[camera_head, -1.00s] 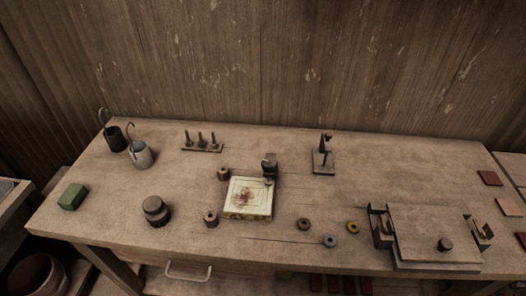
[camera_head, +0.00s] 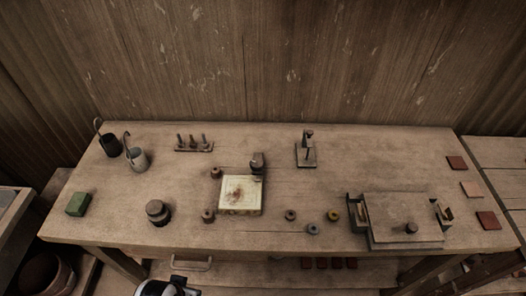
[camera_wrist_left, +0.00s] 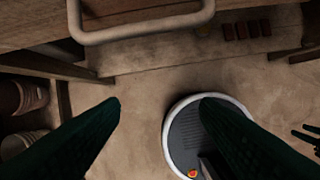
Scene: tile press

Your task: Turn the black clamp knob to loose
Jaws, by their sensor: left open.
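A black knob (camera_head: 257,160) stands on a small dark post at the back edge of a pale square tile block (camera_head: 240,196) with a reddish-brown pattern, mid-bench. Another dark knob (camera_head: 411,228) sits on the flat lid of the wooden box at the right. I cannot tell from the head view which way either knob is turned. My left gripper (camera_wrist_left: 161,101) shows in the left wrist view, its two dark green fingers wide apart and empty. It is in front of the bench near the drawer handle, well away from both knobs. My right gripper is not clearly seen.
Around the tile are small dark spools, rings and a round dark pot (camera_head: 158,213). A green block (camera_head: 77,204) and two cups stand left. A drawer handle (camera_wrist_left: 146,27) juts out below the bench top.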

